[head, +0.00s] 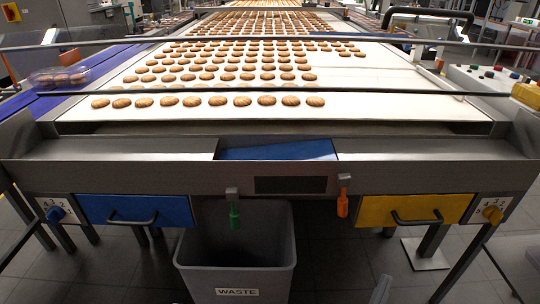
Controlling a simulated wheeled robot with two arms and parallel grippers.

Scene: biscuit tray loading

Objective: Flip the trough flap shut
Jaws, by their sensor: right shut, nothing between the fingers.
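The grey metal trough (120,148) runs across the front end of the biscuit conveyor. Near its middle, a sloping blue panel (278,151) shows in a gap in the trough's top. I cannot tell for sure whether this panel is the flap or a surface under it. A dark rectangle (290,185) is on the trough's front face below it. A small grey part of my right gripper (382,289) shows at the bottom edge, right of the waste bin, well below the trough and apart from it. It is shut and empty. My left gripper is out of view.
A grey waste bin (235,268) stands below the trough. Green (234,214) and orange (342,205) handles hang in front. A blue drawer (137,211) is left, a yellow drawer (415,210) right. Biscuits lie in rows on the white belt (400,105). A thin bar crosses above it.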

